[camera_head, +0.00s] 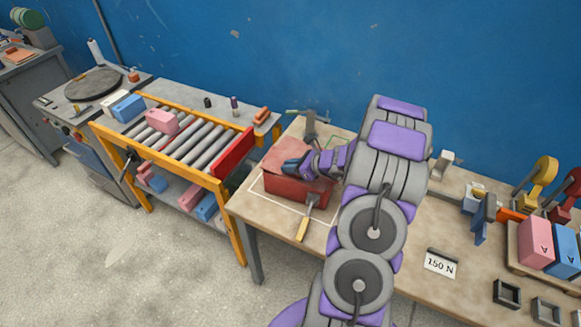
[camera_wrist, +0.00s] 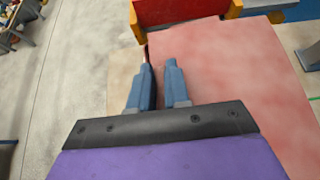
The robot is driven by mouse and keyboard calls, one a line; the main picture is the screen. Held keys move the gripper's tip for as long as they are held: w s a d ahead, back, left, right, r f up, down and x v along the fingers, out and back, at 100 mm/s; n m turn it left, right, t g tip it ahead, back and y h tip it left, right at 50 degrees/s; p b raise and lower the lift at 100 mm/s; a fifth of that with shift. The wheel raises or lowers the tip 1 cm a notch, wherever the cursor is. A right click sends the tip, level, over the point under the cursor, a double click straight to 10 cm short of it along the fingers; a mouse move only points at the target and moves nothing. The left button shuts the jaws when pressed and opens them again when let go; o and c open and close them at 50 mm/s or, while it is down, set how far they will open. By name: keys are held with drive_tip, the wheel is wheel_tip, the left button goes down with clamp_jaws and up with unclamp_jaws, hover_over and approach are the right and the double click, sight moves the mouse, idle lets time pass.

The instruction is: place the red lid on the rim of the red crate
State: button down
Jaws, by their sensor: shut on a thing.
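The red lid (camera_head: 282,156) is a flat, pale red panel at the red crate (camera_head: 292,190) on the wooden table, in the head view. My gripper (camera_head: 292,167) is at the lid, above the crate, and its arm hides the right side of both. In the wrist view the lid (camera_wrist: 235,75) fills the right half. My gripper (camera_wrist: 158,65) has one blue finger on each side of the lid's left edge and is shut on it. I cannot tell whether the lid touches the crate's rim all round.
A yellow-handled tool (camera_head: 303,230) lies in front of the crate. A roller conveyor (camera_head: 190,145) with a red end plate (camera_head: 234,153) stands at the left. A clamp-like tool (camera_head: 312,122) is behind. A "150 N" card (camera_head: 440,263) and pink and blue blocks (camera_head: 535,243) are at the right.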

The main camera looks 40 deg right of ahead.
drive_tip(key=c, duration=1.1)
unclamp_jaws()
drive_tip(key=shift+r, duration=0.1)
